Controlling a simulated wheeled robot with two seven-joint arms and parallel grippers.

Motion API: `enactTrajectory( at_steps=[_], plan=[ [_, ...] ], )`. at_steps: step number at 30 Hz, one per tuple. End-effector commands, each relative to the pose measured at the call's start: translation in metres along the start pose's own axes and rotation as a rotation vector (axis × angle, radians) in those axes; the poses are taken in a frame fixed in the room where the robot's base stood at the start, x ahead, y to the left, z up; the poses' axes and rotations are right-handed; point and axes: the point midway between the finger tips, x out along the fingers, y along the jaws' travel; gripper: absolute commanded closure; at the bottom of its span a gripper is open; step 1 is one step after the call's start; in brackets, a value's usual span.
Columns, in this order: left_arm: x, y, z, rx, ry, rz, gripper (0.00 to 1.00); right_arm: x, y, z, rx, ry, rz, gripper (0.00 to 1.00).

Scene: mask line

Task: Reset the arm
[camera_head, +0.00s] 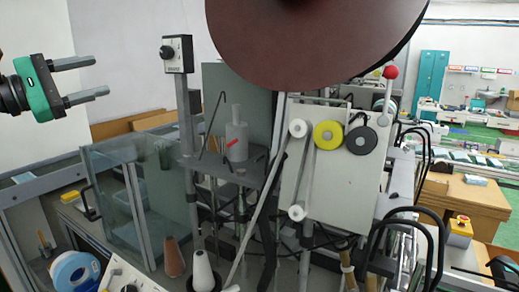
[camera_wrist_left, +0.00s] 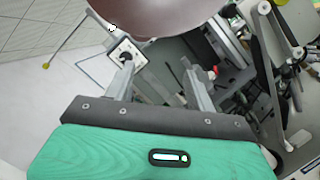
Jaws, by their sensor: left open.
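My left gripper (camera_head: 100,78) comes in from the left edge in the head view. It has a green body and two grey fingers that stand apart with nothing between them. It hangs in the air in front of the white wall, left of the machine. In the left wrist view the same gripper (camera_wrist_left: 163,80) shows its two fingers spread and empty, with the machine beyond them. My right gripper does not show in either view.
A large brown disc (camera_head: 310,45) hangs over the machine. A control box (camera_head: 176,53) stands on a post right of my gripper. Air around my gripper is clear.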

Motion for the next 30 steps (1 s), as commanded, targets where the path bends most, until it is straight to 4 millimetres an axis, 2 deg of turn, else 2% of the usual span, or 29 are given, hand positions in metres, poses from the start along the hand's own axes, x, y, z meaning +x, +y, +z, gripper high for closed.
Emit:
enactTrajectory(
  at_steps=[7, 14, 17, 23, 26, 30],
  plan=[
    [0.038, -0.065, -0.007, -0.399, -0.231, 0.042, 0.44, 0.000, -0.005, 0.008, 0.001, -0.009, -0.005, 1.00],
    [0.049, -0.121, -0.032, -0.943, -0.432, 0.162, 0.44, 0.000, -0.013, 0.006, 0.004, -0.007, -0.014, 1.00],
    [0.046, -0.144, -0.052, -1.191, -0.494, 0.238, 0.44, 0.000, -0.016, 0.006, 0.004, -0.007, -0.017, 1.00],
    [0.028, -0.196, -0.106, -1.687, -0.569, 0.451, 0.44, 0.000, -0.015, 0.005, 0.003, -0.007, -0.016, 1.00],
    [0.013, -0.230, -0.137, -1.926, -0.584, 0.590, 0.44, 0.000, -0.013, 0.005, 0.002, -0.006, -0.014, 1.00],
    [-0.013, -0.287, -0.180, -2.243, -0.575, 0.828, 0.44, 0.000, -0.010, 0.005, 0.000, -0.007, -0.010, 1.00]
  ],
)
